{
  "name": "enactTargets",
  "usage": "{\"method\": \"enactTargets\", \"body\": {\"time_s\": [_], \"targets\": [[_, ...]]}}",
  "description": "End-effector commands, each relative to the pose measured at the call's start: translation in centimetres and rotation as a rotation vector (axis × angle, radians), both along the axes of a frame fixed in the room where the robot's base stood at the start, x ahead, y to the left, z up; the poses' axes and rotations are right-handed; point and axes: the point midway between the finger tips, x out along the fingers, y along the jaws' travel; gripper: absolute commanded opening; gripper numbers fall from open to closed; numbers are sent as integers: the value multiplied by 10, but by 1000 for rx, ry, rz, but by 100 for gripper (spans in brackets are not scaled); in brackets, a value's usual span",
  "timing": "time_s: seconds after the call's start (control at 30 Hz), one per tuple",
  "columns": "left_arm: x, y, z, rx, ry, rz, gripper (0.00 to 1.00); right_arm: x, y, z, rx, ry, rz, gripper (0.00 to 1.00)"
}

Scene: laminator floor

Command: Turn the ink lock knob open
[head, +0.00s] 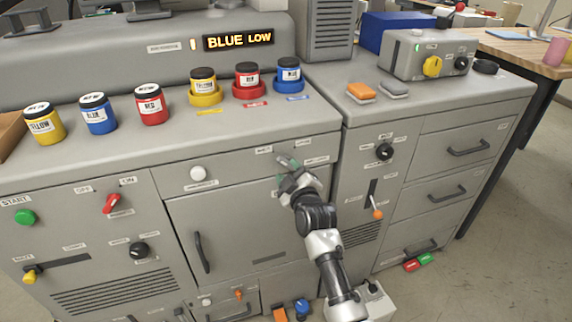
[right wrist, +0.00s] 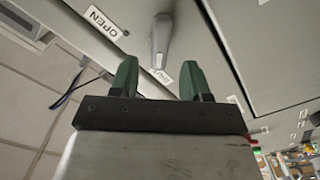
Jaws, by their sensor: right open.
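The ink lock knob (right wrist: 161,38) is a grey lever-shaped handle on the grey cabinet front in the right wrist view. An OPEN label (right wrist: 102,22) is on one side of it and another label (right wrist: 162,77) lies near its narrow end. In the head view my right gripper (head: 288,172) is at the upper right of the cabinet door and largely hides the knob. In the right wrist view its two green fingers (right wrist: 157,78) are apart, with nothing between them. The knob stands just beyond the fingertips. My left gripper is not in view.
The cabinet door (head: 225,235) is closed below the gripper. Several ink jars stand on the top, including a red jar (head: 151,106). A display (head: 239,39) reads BLUE LOW. To the right are a black dial (head: 384,152) and an orange-tipped lever (head: 376,212).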

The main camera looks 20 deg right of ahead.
Motion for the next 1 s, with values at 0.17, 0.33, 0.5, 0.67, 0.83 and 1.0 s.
{"method": "enactTargets", "body": {"time_s": [0.17,0.33,0.5,0.67,0.83,1.0], "targets": [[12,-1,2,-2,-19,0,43,22,1,0,1,0,0,47],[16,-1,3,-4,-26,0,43,30,1,0,2,0,0,47],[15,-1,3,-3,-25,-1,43,31,1,0,2,0,0,47],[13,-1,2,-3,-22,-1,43,30,1,0,1,0,0,36],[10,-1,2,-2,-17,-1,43,30,1,0,1,0,0,10],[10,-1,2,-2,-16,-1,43,30,1,0,2,0,0,0]]}}
